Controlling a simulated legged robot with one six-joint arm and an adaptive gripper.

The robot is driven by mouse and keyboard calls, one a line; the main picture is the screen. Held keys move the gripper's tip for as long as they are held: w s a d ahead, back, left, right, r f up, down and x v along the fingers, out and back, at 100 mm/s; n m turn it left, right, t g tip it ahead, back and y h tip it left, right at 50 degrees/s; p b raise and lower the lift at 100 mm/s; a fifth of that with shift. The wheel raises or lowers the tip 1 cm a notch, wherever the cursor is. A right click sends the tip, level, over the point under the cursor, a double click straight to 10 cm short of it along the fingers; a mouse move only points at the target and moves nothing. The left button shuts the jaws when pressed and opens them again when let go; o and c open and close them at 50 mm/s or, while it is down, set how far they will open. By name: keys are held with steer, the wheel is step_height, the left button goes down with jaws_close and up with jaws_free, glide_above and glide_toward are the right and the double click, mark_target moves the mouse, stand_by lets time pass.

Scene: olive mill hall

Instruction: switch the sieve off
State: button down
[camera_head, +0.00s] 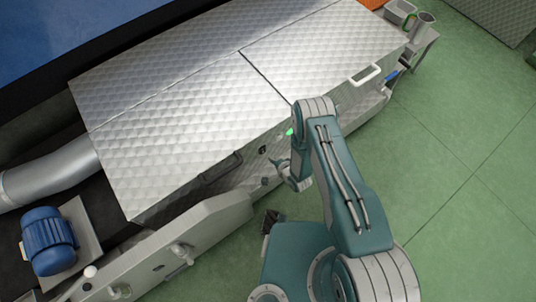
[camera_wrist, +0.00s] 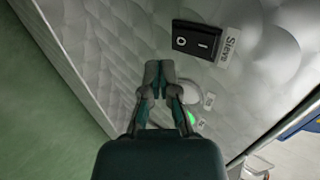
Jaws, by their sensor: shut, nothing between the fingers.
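In the wrist view a black rocker switch (camera_wrist: 197,40) sits on the dimpled metal panel, with a circle mark at its left end and a bar mark at its right. A white label reading "Sieve" (camera_wrist: 229,46) is beside it. I cannot tell which end is pressed in. My gripper (camera_wrist: 159,70) is shut and empty, its fingertips below and left of the switch in the picture, seemingly apart from it. A green light (camera_wrist: 190,118) glows beside the fingers, partly hidden. In the head view my gripper (camera_head: 276,163) is by the machine's front side, near the green light (camera_head: 290,131).
The quilted metal machine cover (camera_head: 180,100) has a dark handle (camera_head: 221,167) and a light handle (camera_head: 365,74). A pale round part (camera_wrist: 187,95) is partly behind my fingers. A blue motor (camera_head: 48,240) stands at lower left. Green floor (camera_head: 450,150) is clear at right.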

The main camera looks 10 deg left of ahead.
mark_target(264, 151)
steer(key=shift+w+a+r, duration=0.15)
steer(key=shift+w+a, duration=0.35)
steer(key=shift+a, duration=0.15)
steer(key=shift+w+a+r, duration=0.15)
steer(key=shift+w+a, duration=0.35)
steer(key=shift+a, duration=0.15)
steer(key=shift+a+r, duration=0.1)
steer(key=shift+r, duration=0.25)
steer(key=shift+s, duration=0.1)
